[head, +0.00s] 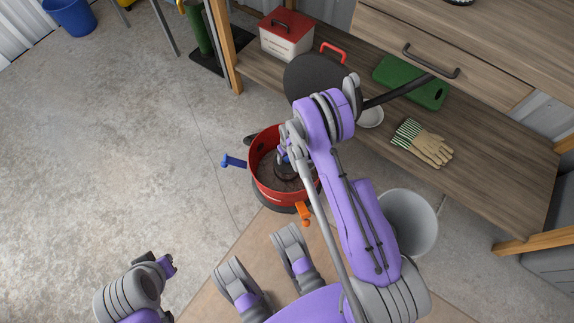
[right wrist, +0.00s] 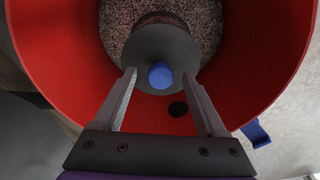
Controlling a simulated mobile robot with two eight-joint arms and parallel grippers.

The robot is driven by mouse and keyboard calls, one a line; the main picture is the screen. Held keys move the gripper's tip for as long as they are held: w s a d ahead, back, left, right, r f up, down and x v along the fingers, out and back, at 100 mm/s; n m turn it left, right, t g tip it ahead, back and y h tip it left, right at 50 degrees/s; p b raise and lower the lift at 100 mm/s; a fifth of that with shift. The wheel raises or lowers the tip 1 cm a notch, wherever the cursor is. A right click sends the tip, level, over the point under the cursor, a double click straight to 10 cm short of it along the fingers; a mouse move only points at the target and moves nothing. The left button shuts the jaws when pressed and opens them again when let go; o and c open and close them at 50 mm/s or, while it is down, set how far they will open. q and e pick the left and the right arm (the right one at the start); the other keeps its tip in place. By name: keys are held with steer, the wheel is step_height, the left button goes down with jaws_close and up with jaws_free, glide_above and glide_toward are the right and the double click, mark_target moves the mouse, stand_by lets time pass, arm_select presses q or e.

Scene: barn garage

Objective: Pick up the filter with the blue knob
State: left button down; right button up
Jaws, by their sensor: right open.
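The filter (right wrist: 150,45) is a dark grey, rounded piece with a blue knob (right wrist: 161,75) on its near end. It is inside a red round container (right wrist: 262,50), over a speckled grey-brown floor or filling. My right gripper (right wrist: 160,88) is open, its two fingers on either side of the knob with gaps showing. In the head view my right gripper (head: 288,158) reaches down into the red container (head: 262,188), and my arm hides much of the filter.
The container has a blue latch (head: 233,161) and an orange latch (head: 303,214) outside. A white bucket (head: 410,222) stands to its right. The wooden bench's lower shelf (head: 470,165) holds gloves (head: 424,143), a green case (head: 425,92) and a red-lidded box (head: 286,38).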

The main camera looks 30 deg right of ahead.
jaws_close()
stand_by(0.4)
stand_by(1.0)
